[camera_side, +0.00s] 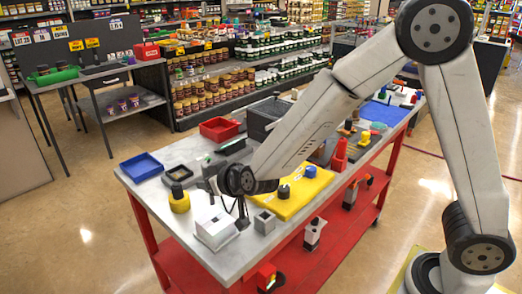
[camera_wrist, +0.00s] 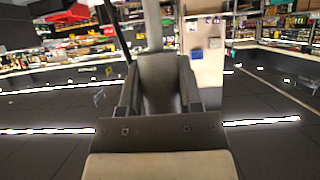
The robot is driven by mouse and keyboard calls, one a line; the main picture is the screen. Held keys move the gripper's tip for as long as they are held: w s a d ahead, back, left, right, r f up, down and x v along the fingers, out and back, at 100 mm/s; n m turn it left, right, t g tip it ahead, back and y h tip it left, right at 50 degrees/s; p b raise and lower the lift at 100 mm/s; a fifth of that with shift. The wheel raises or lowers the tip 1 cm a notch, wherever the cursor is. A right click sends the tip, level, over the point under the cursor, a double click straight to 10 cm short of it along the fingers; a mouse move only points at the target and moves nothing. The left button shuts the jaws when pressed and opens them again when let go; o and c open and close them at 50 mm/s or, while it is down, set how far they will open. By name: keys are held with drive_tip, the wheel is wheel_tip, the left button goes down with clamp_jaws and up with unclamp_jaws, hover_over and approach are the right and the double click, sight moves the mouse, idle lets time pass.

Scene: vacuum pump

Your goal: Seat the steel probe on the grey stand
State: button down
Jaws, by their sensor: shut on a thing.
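My gripper (camera_side: 241,215) is low over the front part of the white tabletop, between a white box and a small grey block. In the wrist view my gripper (camera_wrist: 160,90) is shut on a slim grey upright rod, the steel probe (camera_wrist: 153,25), which extends past the fingers. In the side view the probe is too small and dark to tell from the fingers. The small grey block with a dark opening in its top (camera_side: 264,222), likely the grey stand, is just right of my fingertips. I cannot tell whether the probe touches anything.
The white box (camera_side: 215,229) stands close left of my gripper. A yellow round part with a black top (camera_side: 180,201), a blue tray (camera_side: 141,167) and a red bin (camera_side: 220,129) lie beyond. A yellow mat (camera_side: 312,188) with small parts is to the right.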

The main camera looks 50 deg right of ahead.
idle(0.3)
drive_tip(key=shift+s+d, duration=0.15)
drive_tip(key=shift+d, duration=0.3)
drive_tip(key=s+d, duration=0.7)
drive_tip(key=d, duration=0.2)
drive_tip(key=shift+s+d+r, duration=0.15)
drive_tip(key=shift+d+r, duration=0.15)
drive_tip(key=shift+r, duration=0.1)
drive_tip(key=shift+f, duration=0.1)
hover_over(264, 220)
drive_tip(key=w+d, duration=0.1)
drive_tip(key=d, duration=0.1)
drive_tip(key=shift+a+f, duration=0.15)
drive_tip(key=shift+f, duration=1.25)
drive_tip(key=shift+a+f, duration=0.1)
drive_tip(key=shift+f, duration=1.3)
drive_tip(key=shift+f, duration=2.35)
idle(0.4)
